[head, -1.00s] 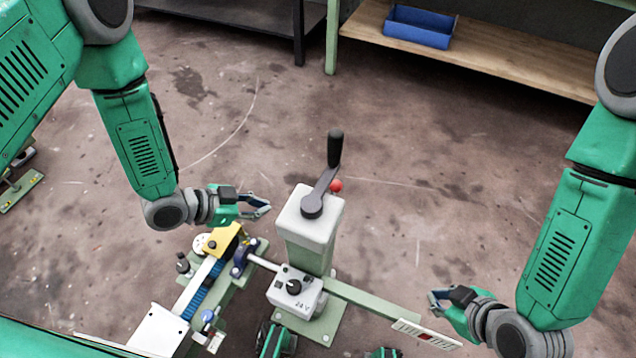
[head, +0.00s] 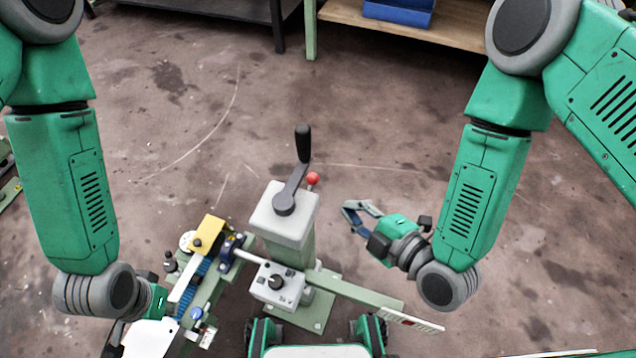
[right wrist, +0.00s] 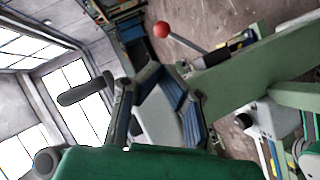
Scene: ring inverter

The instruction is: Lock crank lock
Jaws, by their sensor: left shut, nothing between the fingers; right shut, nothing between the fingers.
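The crank (head: 292,188) sits on top of a pale pedestal (head: 287,222), with its black handle (head: 303,143) standing upright. A red ball knob (head: 313,179) shows just right of the crank arm; it also shows in the right wrist view (right wrist: 162,29) on a thin dark rod. The crank handle is in that view too (right wrist: 85,92). My right gripper (head: 348,212) is shut and empty, right of the pedestal and apart from it. My left gripper (head: 112,342) is low at the left, beside the rail fixture, its fingers partly hidden; it is shut and empty.
A grey switch box (head: 277,287) with a black knob is in front of the pedestal. A green bar (head: 355,290) reaches right to a striped plate. A rail fixture with a yellow block (head: 208,234) stands left. A blue bin (head: 398,12) sits on the back shelf. Floor behind is open.

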